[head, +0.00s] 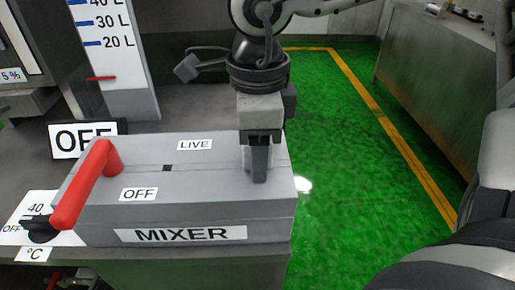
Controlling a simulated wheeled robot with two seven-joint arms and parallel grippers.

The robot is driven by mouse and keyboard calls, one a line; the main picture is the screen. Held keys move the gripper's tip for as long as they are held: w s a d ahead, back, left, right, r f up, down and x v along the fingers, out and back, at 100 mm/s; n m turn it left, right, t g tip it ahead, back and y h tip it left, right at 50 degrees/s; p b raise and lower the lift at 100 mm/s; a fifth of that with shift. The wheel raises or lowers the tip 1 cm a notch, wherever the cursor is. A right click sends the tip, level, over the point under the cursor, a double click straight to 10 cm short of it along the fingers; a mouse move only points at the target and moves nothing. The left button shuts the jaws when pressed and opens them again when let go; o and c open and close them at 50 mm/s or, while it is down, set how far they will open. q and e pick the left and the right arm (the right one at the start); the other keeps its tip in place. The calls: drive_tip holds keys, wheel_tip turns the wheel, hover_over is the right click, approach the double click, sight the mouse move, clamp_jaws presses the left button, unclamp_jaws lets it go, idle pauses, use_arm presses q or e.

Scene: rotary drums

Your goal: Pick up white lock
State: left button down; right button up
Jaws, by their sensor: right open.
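My right gripper (259,176) reaches down from the top of the head view, over the right end of the grey mixer box. It is open, and its near dark finger stands in front of the other one. A pale piece (247,157) shows at the sides of this finger, low over the box top. It may be the white lock, but the finger hides most of it, and I cannot tell whether it touches the box. My left gripper is not in view.
The grey mixer box (268,228) carries a red lever (83,187) at its left, with OFF and LIVE labels on top. A white litre scale (115,60) stands behind. Green floor (350,170) lies open to the right, before a grey cabinet (430,80).

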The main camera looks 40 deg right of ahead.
drive_tip(key=c, duration=1.1)
drive_tip(key=shift+r, duration=0.15)
